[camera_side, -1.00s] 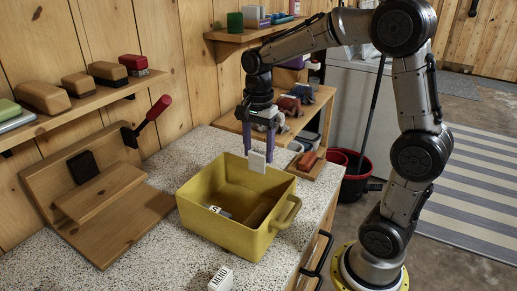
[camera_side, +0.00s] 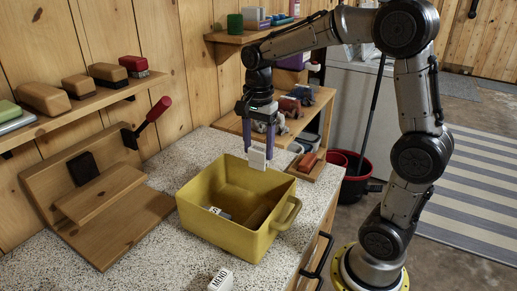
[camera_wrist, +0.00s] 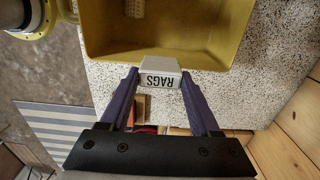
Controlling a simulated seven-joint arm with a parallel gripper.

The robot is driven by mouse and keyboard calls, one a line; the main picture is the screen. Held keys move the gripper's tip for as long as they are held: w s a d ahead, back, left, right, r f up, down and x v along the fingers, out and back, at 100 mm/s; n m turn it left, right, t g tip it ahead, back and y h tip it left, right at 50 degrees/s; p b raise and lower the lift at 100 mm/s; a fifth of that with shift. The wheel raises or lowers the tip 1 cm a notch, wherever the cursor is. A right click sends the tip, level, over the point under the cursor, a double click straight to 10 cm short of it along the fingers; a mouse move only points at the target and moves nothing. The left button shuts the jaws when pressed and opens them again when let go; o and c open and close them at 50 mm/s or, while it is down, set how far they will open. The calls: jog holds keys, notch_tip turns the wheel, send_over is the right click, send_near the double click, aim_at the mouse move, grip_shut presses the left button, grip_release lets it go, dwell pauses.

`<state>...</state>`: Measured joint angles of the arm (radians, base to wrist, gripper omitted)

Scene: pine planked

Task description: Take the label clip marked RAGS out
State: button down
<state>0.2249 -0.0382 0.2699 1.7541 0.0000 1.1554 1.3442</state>
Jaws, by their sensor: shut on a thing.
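My gripper (camera_side: 260,148) is shut on a white label clip (camera_side: 257,159). In the wrist view the clip (camera_wrist: 160,77) reads RAGS and sits between the two purple fingers. In the side view it is held upright above the yellow bin (camera_side: 222,231), over its back edge and clear of the rim. A further white label clip (camera_side: 221,281), with lettering I cannot read surely, stands on the speckled counter in front of the bin.
A wooden stand with a red-handled lever (camera_side: 155,112) is left of the bin. A small wooden shelf rack (camera_side: 222,124) with several items stands behind it. Wall shelves hold brushes and blocks. The speckled counter (camera_side: 150,262) is clear at the front left.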

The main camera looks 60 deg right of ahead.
aim_at(259, 148)
jog(key=shift+r, duration=0.95)
jog(key=shift+r, duration=2.55)
jog(key=shift+f, duration=0.1)
jog(key=shift+s+d+f, duration=0.1)
jog(key=shift+d+f, duration=0.45)
jog(key=shift+f, duration=2.25)
jog(key=shift+s+d+f, duration=0.15)
jog(key=shift+d+f, duration=0.45)
jog(key=shift+f, duration=2.15)
jog(key=shift+s+d+f, duration=0.1)
jog(key=shift+d+f, duration=0.45)
jog(key=shift+f, duration=2.25)
jog(key=shift+f, duration=0.1)
